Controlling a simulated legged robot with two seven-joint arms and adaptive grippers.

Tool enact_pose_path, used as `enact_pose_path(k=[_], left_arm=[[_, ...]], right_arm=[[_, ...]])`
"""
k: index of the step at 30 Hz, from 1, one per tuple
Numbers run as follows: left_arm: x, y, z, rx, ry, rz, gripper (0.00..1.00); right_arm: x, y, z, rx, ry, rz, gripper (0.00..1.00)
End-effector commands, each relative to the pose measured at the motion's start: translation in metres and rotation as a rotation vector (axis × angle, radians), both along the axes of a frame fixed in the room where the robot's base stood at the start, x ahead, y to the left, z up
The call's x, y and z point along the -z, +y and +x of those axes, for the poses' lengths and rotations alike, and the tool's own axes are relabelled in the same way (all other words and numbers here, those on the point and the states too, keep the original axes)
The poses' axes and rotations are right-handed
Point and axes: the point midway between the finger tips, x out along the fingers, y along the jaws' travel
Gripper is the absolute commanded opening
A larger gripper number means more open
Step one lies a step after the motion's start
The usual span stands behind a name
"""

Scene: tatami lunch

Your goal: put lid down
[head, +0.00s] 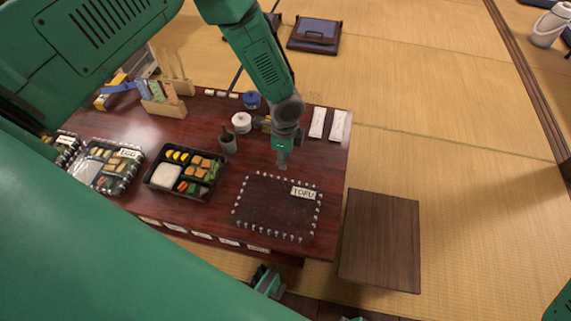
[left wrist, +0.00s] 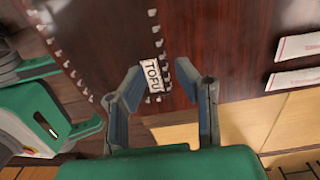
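A see-through lid (head: 272,208) with a studded rim and a white TOFU label lies flat on the dark table, and the dark wood shows through it. In the left wrist view the TOFU label (left wrist: 151,75) shows near the space between my fingers. My left gripper (head: 283,163) points down just beyond the lid's far edge, near the label. Its two fingers are apart with nothing between them in the left wrist view (left wrist: 160,78). An open black bento box (head: 185,173) with rice and other food stands left of the lid.
A lidded EGG box (head: 107,166) is at the table's left. A grey-green cup (head: 228,144), a white pot (head: 242,122) and a blue pot (head: 252,100) stand behind the bento. White packets (head: 338,125) lie at the back right. A brown board (head: 381,240) is right of the table.

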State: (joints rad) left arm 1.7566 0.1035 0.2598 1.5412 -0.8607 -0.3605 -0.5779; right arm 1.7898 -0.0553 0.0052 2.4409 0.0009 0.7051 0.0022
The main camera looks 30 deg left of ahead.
Motion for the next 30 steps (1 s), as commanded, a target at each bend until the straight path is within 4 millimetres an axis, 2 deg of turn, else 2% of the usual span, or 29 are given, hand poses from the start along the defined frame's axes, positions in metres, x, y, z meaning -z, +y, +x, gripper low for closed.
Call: enact_pose_path(k=[1,6,11,14,17,21,24,27,30], left_arm=[[-0.011,-0.001,0.001,0.001,-0.002,0.001,0.27],[-0.024,-0.002,0.001,0.002,0.000,0.004,0.27],[-0.025,0.000,0.000,0.001,0.001,0.000,0.27],[-0.021,-0.004,-0.012,-0.026,0.014,-0.019,0.27],[-0.010,-0.018,-0.054,-0.149,0.055,-0.080,0.27],[-0.003,-0.030,-0.145,-0.519,0.119,-0.153,0.27],[-0.009,-0.017,-0.200,-0.817,0.113,-0.138,0.27],[-0.022,0.007,-0.239,-1.059,0.063,-0.087,0.27],[-0.035,0.030,-0.262,-1.217,-0.001,-0.040,0.27]], right_arm=[[-0.005,0.000,0.000,0.000,0.000,0.000,0.40],[-0.009,0.000,0.000,0.001,0.000,0.000,0.40],[-0.009,0.000,0.000,0.001,0.001,-0.001,0.40],[-0.009,0.000,0.000,0.001,0.000,-0.001,0.40],[-0.009,0.000,0.000,0.001,0.001,-0.001,0.40],[-0.009,0.000,0.000,0.001,0.000,0.000,0.40],[-0.009,0.000,0.000,0.001,0.000,0.000,0.40],[-0.009,0.000,0.000,0.001,0.000,0.000,0.40],[-0.009,0.000,0.000,0.001,0.000,0.000,0.40]])
